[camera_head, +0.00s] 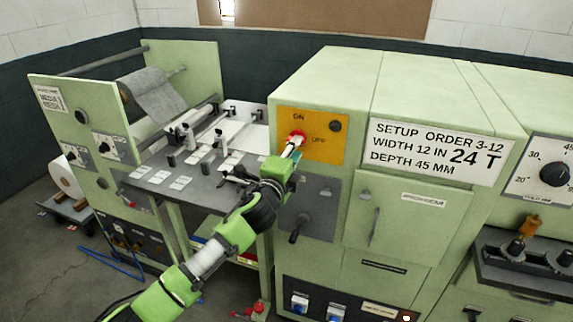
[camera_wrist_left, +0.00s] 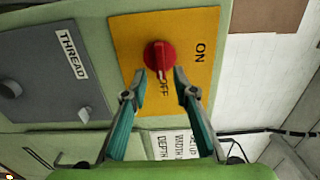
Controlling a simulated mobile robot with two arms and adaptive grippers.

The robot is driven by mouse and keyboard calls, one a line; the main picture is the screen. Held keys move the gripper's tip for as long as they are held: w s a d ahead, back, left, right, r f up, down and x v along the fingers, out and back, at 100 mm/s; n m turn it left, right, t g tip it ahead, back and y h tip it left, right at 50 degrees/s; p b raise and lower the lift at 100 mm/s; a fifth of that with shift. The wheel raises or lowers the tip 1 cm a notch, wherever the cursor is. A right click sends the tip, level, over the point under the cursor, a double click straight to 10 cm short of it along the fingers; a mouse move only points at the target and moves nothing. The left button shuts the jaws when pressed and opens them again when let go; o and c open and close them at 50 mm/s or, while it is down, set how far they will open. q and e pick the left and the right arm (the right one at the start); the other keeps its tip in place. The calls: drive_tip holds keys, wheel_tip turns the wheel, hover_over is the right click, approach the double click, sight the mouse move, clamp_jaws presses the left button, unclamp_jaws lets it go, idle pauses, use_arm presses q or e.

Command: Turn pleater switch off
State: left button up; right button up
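The pleater switch is a round red knob (camera_head: 296,135) on a yellow panel (camera_head: 334,151) of the green cabinet, marked ON above it and OFF to its right. In the left wrist view the knob (camera_wrist_left: 159,56) shows a pale line whose end lies on the side of the OFF lettering. My left gripper (camera_head: 295,145) is in front of the panel, at the knob. In the left wrist view its two fingers (camera_wrist_left: 160,78) are apart, with tips at the knob's lower left and lower right edges; I cannot tell if they touch it. My right gripper is not in view.
A setup order sign (camera_head: 436,149) is on the cabinet right of the panel. A grey THREAD panel (camera_head: 322,190) with a dark handle sits below. A bench (camera_head: 160,185) with fittings is at the left, and a dial box (camera_head: 548,180) with a shelf below it is at the right.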

use_arm(q)
drive_tip(key=v, duration=1)
